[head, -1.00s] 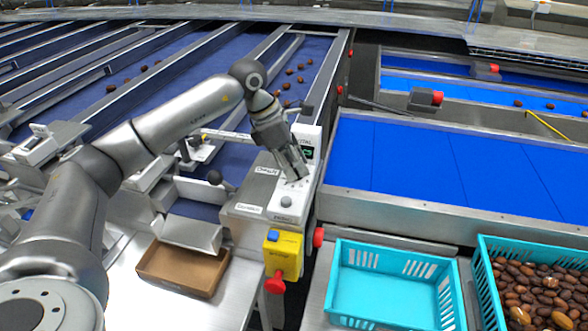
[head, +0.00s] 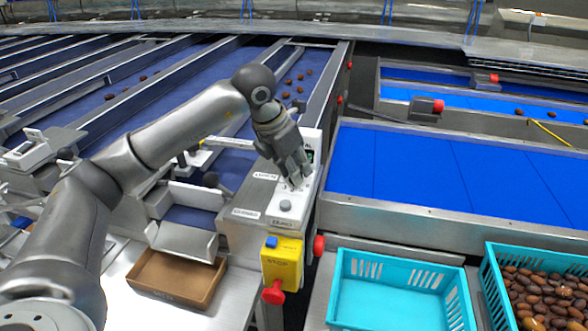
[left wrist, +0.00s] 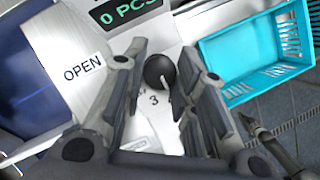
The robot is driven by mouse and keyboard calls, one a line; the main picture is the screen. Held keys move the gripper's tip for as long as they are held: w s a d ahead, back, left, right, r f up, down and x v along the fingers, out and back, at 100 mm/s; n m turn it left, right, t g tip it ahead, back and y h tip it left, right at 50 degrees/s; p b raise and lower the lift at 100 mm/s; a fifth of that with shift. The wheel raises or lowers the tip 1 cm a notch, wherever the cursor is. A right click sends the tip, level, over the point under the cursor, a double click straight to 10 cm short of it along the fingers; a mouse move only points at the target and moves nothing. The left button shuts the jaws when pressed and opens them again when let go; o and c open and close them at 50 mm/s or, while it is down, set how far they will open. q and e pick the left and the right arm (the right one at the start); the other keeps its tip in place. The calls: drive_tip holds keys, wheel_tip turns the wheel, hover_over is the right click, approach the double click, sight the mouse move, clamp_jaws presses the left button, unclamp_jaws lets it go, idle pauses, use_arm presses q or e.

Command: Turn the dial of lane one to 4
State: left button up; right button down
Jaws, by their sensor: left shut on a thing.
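The dial (left wrist: 162,72) is a dark round knob with a pale pointer mark, on a white control box (head: 289,222). In the left wrist view the digit 3 is printed just below it, and the mark points down towards that side. My left gripper (head: 295,182) reaches down onto the box in the head view and hides the dial there. A display reading 0 PCS (left wrist: 124,8) is above the dial. My right gripper is not in view.
A grey round button (head: 285,205) is on the box near the gripper. An OPEN label (left wrist: 82,68) is beside the dial. Teal crates (head: 345,322) and a brown tray (head: 205,297) flank the front.

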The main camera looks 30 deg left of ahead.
use_arm(q)
drive_tip(key=shift+r, duration=0.1)
idle(0.3)
drive_tip(key=o, duration=1)
drive_tip(key=v, duration=1.2)
